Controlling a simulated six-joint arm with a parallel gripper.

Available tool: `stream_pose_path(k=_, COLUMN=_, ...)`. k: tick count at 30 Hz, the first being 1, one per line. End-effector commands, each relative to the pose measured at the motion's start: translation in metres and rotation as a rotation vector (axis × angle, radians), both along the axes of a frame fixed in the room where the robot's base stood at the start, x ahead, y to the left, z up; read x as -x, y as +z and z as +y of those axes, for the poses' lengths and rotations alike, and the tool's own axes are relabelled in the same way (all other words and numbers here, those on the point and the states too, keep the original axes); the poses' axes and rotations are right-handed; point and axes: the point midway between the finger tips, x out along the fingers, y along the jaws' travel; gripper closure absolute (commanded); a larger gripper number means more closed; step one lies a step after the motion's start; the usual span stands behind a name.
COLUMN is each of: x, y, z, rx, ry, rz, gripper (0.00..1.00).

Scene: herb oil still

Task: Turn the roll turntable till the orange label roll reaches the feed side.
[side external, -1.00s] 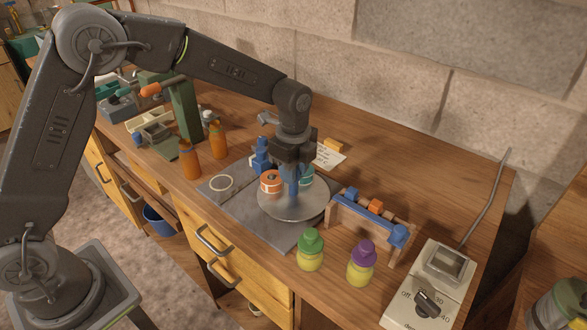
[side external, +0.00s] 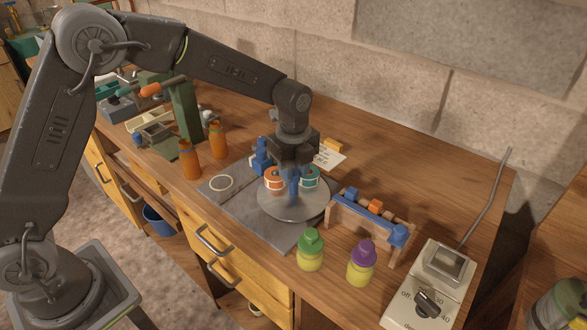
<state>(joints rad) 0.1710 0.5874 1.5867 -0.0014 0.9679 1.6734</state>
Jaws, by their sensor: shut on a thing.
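The roll turntable (side external: 290,210) is a round pale disc on a grey plate. An orange label roll (side external: 273,180) with a white band stands on its far left part. A teal label roll (side external: 310,178) stands at its far right part. My gripper (side external: 293,172) points straight down over the disc, between the two rolls, and is shut on the blue upright post (side external: 293,192) of the turntable. The jaws hide the top of the post and part of the disc's far side. Any roll behind the gripper is hidden.
A blue upright fitting (side external: 262,156) stands close behind the orange roll. Orange bottles (side external: 190,160) stand at left, and a wooden rack (side external: 368,222) at right. Green-capped (side external: 310,250) and purple-capped (side external: 361,262) jars stand in front. A control box (side external: 432,288) is at the right.

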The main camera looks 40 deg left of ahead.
Motion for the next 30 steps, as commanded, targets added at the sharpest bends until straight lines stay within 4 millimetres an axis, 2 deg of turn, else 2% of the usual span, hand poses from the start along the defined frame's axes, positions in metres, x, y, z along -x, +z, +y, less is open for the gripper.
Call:
stream_pose_path(k=11, x=-0.0003, y=0.0011, z=-0.0006, rx=0.000, ry=-0.008, rz=-0.003, gripper=1.00)
stream_pose_path(k=12, x=-0.0003, y=0.0011, z=-0.0006, rx=0.000, ry=-0.008, rz=-0.003, gripper=0.66)
stream_pose_path(k=18, x=-0.0002, y=0.0006, z=-0.0004, rx=0.000, ry=-0.006, rz=-0.002, gripper=0.46)
stream_pose_path(k=19, x=-0.0001, y=0.0005, z=-0.0002, rx=-0.001, ry=-0.006, rz=-0.001, gripper=0.44)
stream_pose_path(k=26, x=-0.0001, y=0.0006, z=-0.0001, rx=-0.001, ry=-0.005, rz=-0.001, gripper=0.44)
stream_pose_path(k=30, x=-0.0006, y=0.0100, z=-0.0002, rx=0.000, ry=-0.004, rz=-0.003, gripper=0.44)
